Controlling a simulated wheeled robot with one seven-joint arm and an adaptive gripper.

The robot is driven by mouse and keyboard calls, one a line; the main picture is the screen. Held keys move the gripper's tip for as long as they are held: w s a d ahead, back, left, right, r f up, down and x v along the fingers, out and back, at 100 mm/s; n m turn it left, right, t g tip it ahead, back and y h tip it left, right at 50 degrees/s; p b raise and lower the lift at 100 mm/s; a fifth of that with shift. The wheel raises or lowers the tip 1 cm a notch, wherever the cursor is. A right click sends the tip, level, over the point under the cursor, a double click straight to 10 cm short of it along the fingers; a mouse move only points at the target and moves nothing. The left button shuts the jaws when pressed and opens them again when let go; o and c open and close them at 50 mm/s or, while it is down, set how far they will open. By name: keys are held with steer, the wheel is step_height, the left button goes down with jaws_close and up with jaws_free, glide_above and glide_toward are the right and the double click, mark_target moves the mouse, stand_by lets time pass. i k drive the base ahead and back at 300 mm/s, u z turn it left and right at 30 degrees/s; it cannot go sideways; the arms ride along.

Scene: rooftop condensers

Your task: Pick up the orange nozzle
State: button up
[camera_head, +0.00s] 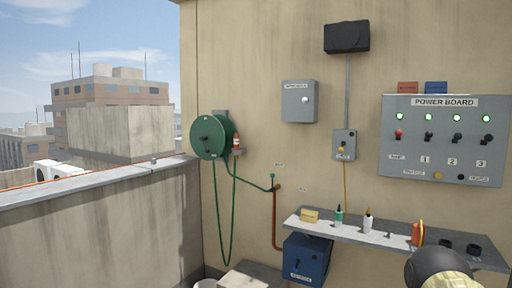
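A small orange and white nozzle-like piece (237,143) sits upright in a holder on the wall, just right of the green hose reel (207,138). A green hose (216,210) hangs from the reel in a long loop. Another orange object (417,234) stands on the grey wall shelf at the right; its exact kind is too small to tell. My gripper's fingers do not show. A dark rounded shape with a pale yellow part fills the bottom right corner, in front of the shelf; I cannot tell if it is part of my arm.
The shelf (346,232) also holds a yellow block (310,215), a green bottle (339,216), a white bottle (367,221) and dark rings. A blue box (306,260) is below. The power board (443,140) hangs above. A parapet (100,178) runs along the left.

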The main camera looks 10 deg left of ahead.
mark_target(236, 147)
steer(key=z, duration=0.45)
steer(key=i, duration=1.1)
steer(key=u, duration=0.35)
steer(key=i, duration=0.95)
steer(key=u, duration=0.8)
